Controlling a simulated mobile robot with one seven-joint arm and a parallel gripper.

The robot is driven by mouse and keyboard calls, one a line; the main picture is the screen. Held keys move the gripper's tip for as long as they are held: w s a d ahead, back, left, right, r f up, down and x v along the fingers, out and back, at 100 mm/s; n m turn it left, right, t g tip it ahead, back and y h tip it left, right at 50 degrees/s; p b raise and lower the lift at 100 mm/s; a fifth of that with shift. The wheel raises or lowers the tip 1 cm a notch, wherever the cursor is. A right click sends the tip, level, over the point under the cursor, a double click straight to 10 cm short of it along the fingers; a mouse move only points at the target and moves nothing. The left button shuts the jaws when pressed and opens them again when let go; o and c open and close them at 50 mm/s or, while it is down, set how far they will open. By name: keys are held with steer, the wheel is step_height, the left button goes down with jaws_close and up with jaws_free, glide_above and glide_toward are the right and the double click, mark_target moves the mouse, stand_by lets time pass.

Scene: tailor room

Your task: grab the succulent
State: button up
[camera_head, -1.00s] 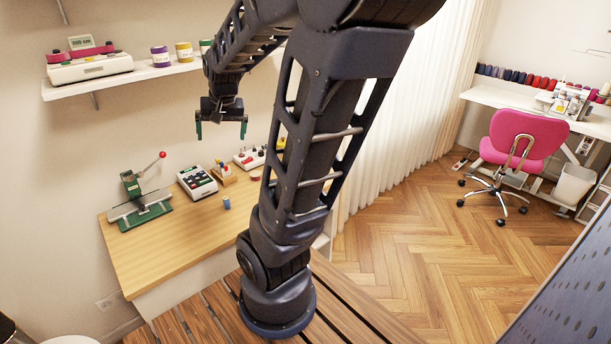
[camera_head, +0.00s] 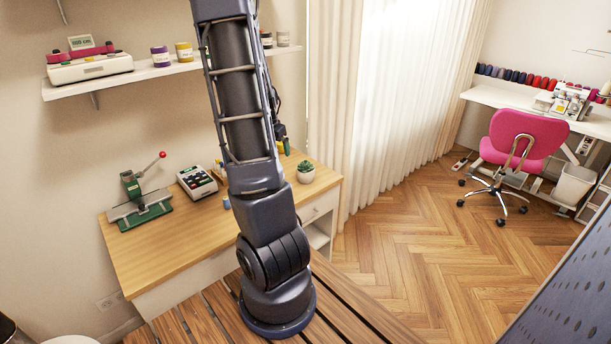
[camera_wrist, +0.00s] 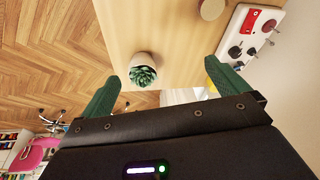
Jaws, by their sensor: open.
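The succulent (camera_head: 306,167) is a small green rosette in a pale pot, upright at the right end of the wooden desk (camera_head: 180,243). In the wrist view the succulent (camera_wrist: 143,74) appears between the fingers, nearer the left one. My gripper (camera_wrist: 162,77) is open and empty, its two green fingers apart. In the head view my arm mostly hides the gripper; a bit of it shows just behind and left of the plant. I cannot tell the exact gap between the fingers and the pot.
A green press with a red knob (camera_head: 139,195) and a keyed device (camera_head: 196,181) stand on the desk left of my arm. A white device with dark knobs (camera_wrist: 250,38) is near the right finger in the wrist view. A shelf (camera_head: 150,76) hangs above.

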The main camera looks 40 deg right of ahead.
mark_target(302, 162)
steer(key=shift+s+d+f+m+g+h, duration=0.25)
steer(key=shift+s+d+f+m+h, duration=0.15)
steer(key=shift+d+f, duration=1.55)
steer(key=shift+s+d+f+m+g+h, duration=0.2)
steer(key=shift+d+f+m, duration=0.35)
steer(key=shift+d+f, duration=1.4)
steer(key=shift+s+d+f+m+g+h, duration=0.25)
steer(key=shift+d+f+m+h, duration=0.2)
steer(key=shift+d+f, duration=1.5)
steer(key=shift+s+d+f, duration=0.15)
steer(key=shift+d+f, duration=0.4)
steer(key=shift+f, duration=0.2)
steer(key=shift+s+d+f, duration=0.15)
steer(key=shift+d+f, duration=0.35)
steer(key=shift+f, duration=0.25)
steer(key=shift+d+f, duration=0.2)
steer(key=shift+f, duration=0.4)
steer(key=c, duration=1.2)
steer(key=shift+c, duration=0.2)
steer(key=shift+w+r, duration=0.1)
steer(key=shift+r, duration=0.05)
